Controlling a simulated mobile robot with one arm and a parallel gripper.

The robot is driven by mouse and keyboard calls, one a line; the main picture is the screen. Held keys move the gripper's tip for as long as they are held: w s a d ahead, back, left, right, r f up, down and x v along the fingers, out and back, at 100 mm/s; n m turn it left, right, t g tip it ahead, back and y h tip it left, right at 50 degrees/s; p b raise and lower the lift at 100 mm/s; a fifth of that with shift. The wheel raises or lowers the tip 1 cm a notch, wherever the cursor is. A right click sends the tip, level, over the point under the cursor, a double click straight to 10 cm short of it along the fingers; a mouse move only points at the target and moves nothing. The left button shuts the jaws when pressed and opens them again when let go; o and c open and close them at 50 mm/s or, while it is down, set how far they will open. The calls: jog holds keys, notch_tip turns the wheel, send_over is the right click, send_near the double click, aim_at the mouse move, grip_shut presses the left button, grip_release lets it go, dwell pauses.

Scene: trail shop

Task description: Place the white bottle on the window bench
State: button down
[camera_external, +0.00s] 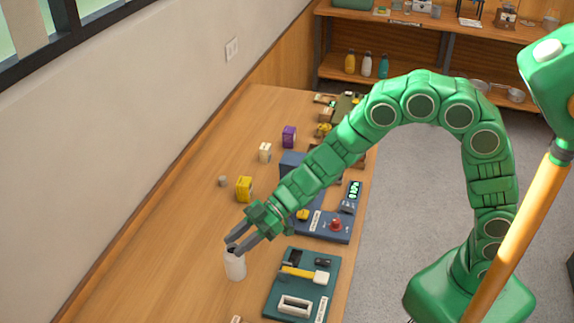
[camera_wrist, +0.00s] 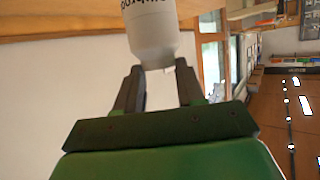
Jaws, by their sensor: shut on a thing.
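A white bottle (camera_external: 236,266) stands upright at the near part of the wooden bench (camera_external: 165,225) under the window. My gripper (camera_external: 236,246) comes down from the right and is shut on the top of the bottle. In the wrist view the bottle (camera_wrist: 152,28) shows dark lettering, and its neck end lies between the two fingers of my gripper (camera_wrist: 158,80). I cannot tell whether the bottle's base touches the bench or hangs just above it. The fingers hide the cap in part.
A teal tray (camera_external: 271,301) with tools lies right of the bottle. Another white bottle (camera_external: 366,65) stands on the back shelf. The bench's left side is clear.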

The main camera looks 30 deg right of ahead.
jog(key=shift+w+a+f, duration=0.35)
jog(key=shift+a+f, duration=0.2)
jog(key=shift+f, duration=0.75)
jog(key=shift+w+a+f, duration=0.3)
jog(key=shift+a+f, duration=0.2)
jog(key=shift+f, duration=0.75)
jog(key=shift+w+a+f, duration=0.35)
jog(key=shift+a+f, duration=0.2)
jog(key=shift+f, duration=0.85)
jog(key=c, duration=0.7)
grip_release()
jog(key=shift+v, duration=6.05)
